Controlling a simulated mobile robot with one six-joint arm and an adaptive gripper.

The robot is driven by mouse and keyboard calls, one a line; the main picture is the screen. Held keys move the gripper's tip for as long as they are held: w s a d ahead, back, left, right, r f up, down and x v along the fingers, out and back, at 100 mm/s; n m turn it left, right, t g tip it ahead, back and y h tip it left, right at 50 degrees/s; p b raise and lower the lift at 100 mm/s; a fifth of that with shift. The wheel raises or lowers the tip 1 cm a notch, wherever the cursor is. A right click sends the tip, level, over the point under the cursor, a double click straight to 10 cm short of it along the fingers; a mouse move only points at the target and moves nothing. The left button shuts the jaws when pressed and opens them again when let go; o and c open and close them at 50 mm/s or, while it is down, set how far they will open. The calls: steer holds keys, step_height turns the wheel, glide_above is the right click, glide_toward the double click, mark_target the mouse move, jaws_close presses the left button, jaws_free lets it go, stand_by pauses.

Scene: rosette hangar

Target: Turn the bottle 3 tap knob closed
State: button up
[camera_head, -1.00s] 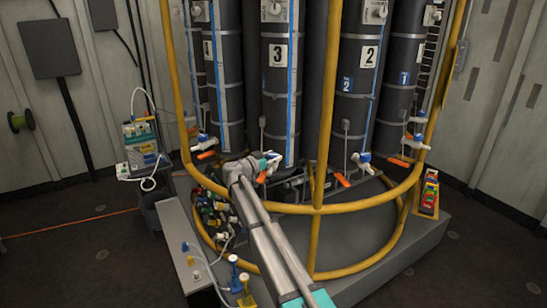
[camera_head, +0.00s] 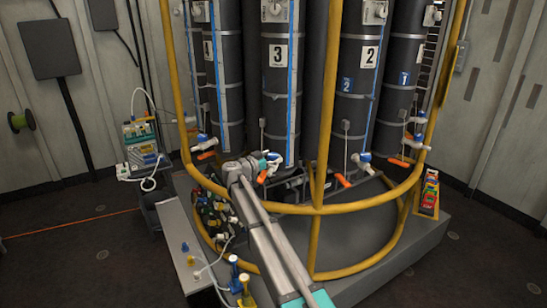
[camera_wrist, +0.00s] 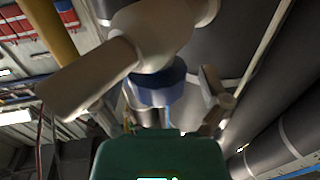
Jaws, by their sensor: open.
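Bottle 3 (camera_head: 279,110) is a tall dark cylinder with a white "3" label and a blue-edged strip, in the middle of the head view. My gripper (camera_head: 266,167) is at its foot, around or right beside the bottle 3 tap. An orange part (camera_head: 262,178) shows there; my gripper covers much of the tap. In the wrist view, a white tap body (camera_wrist: 165,28) with a blue collar (camera_wrist: 158,82) fills the upper middle, just ahead of my green gripper body. My gripper is open. Whether the fingers touch the knob, and the knob's angle, I cannot tell.
A yellow guard rail (camera_head: 318,208) curves in front of the bottles, with an upright (camera_head: 326,130) right of my gripper. Taps of bottle 2 (camera_head: 362,158) and bottle 4 (camera_head: 203,143) stand on either side. A pile of small fittings (camera_head: 213,212) lies left of my arm.

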steer(key=shift+s, duration=0.1)
steer(key=v, duration=1.2)
steer(key=shift+r, duration=0.1)
